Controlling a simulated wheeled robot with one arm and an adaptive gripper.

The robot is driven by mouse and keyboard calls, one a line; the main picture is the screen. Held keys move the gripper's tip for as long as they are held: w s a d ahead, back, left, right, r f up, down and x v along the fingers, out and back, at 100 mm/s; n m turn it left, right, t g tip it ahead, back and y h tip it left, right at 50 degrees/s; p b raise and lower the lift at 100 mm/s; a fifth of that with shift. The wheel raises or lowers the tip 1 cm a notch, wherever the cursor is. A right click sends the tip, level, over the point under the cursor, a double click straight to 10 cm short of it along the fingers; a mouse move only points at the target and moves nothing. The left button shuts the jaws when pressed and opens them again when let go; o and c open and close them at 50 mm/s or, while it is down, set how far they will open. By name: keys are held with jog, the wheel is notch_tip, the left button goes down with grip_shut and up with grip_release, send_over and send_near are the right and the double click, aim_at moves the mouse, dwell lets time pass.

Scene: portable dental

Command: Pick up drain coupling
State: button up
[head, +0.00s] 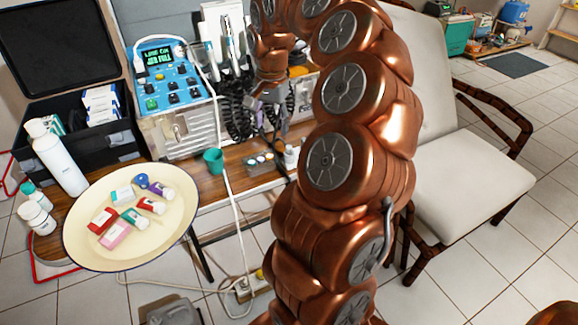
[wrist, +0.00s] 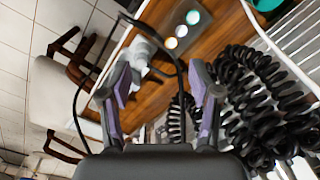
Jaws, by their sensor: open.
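A small white-grey fitting that looks like the drain coupling (wrist: 143,52) stands on the wooden table, beside a block with round lights. In the head view it appears as a small pale piece (head: 291,156) near the table edge, partly hidden by my arm. My gripper (head: 267,112) is open and empty above the table, in front of the coiled black hoses. In the wrist view my gripper's (wrist: 158,88) purple-padded fingers are spread, with the fitting beyond them and nearer the left finger. A thin dark cable loops across the fitting.
The block with lights (head: 259,164) and a green cup (head: 213,160) stand close by. Coiled black hoses (wrist: 250,100) hang right of my fingers. A dental unit (head: 180,110), a cream tray (head: 85,210) of small items and a white chair (head: 465,170) surround the spot.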

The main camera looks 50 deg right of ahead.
aim_at(289, 147)
jog(key=d+f+m, duration=0.1)
jog(key=d, duration=0.1)
jog(key=d+f, duration=0.1)
jog(key=s+d+f+m+b, duration=0.1)
jog(key=d+f, duration=0.1)
jog(key=shift+d+m, duration=0.3)
jog(key=shift+d, duration=0.05)
jog(key=shift+d+f, duration=0.15)
jog(key=shift+f, duration=0.05)
jog(key=shift+s+a+f, duration=0.1)
jog(key=shift+a+f, duration=0.1)
jog(key=shift+f, duration=1)
jog(key=shift+s+a+f, duration=0.1)
jog(key=shift+a+f, duration=0.05)
jog(key=shift+f, duration=1)
jog(key=shift+a+f, duration=0.2)
jog(key=shift+f, duration=1)
jog(key=c, duration=1.1)
